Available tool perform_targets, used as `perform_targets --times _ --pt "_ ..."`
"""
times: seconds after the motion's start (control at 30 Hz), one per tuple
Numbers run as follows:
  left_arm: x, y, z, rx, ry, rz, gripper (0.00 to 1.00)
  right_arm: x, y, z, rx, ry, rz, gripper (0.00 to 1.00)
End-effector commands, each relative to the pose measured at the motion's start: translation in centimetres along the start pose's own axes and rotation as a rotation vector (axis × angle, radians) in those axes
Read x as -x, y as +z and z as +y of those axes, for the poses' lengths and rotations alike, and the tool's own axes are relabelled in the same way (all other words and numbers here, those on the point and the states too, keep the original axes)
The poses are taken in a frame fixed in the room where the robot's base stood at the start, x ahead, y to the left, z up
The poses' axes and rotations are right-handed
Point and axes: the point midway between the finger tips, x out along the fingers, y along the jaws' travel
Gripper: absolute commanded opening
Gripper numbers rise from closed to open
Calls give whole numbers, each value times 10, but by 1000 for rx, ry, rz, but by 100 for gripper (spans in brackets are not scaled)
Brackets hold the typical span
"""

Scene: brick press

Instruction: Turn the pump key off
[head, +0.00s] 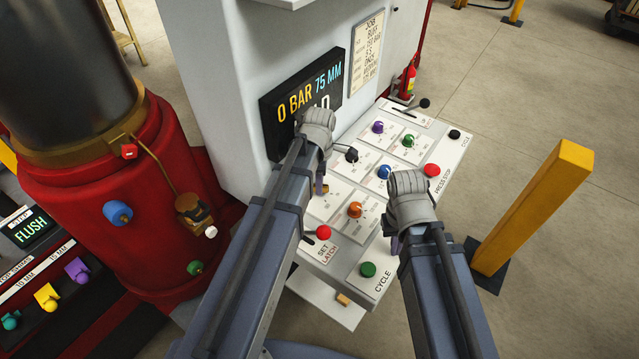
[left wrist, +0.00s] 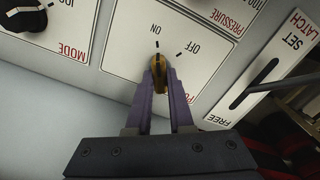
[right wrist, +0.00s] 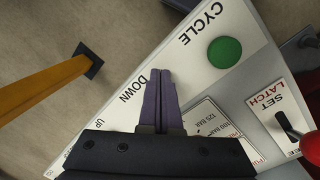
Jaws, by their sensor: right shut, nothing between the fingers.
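The pump key (left wrist: 161,68) is a small gold-brown key on a white plate with ON and OFF marks (left wrist: 178,52). It shows in the left wrist view, its tip toward the ON mark. My left gripper (left wrist: 160,82) has its two purple fingers on either side of the key, closed against it. In the head view my left gripper (head: 321,184) is over the console, and my arm hides most of the key. My right gripper (right wrist: 160,85) is shut and empty above the console's edge near the DOWN label; its fingers also show in the head view (head: 396,243).
The console (head: 440,155) carries several coloured knobs, a green CYCLE button (head: 368,269) and a red-knobbed SET LATCH lever (head: 323,232). A display (head: 300,100) reads 0 BAR 75 MM. A yellow post (head: 535,205) stands at the right, and a red machine (head: 130,190) at the left.

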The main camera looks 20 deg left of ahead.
Motion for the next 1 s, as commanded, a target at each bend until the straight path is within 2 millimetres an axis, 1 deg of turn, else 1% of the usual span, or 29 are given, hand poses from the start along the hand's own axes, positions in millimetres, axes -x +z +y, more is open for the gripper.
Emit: perform_targets --times 0.03,0.1,0.13,0.67,0.87,1.0 --pt "0 0 0 0 0 0 10 0 0 0 0 0 0 0" --pt "0 0 0 0 0 0 2 0 0 0 0 0 0 0" --pt "0 0 0 0 0 0 0 0 0 0 0 0 0 0" --pt "0 0 0 -22 0 0 0 0 0 0 0 0 0 0" --pt "0 0 0 -116 0 0 0 0 0 0 0 0 0 0" --pt "0 0 1 -230 0 0 0 0 0 0 0 0 0 0"
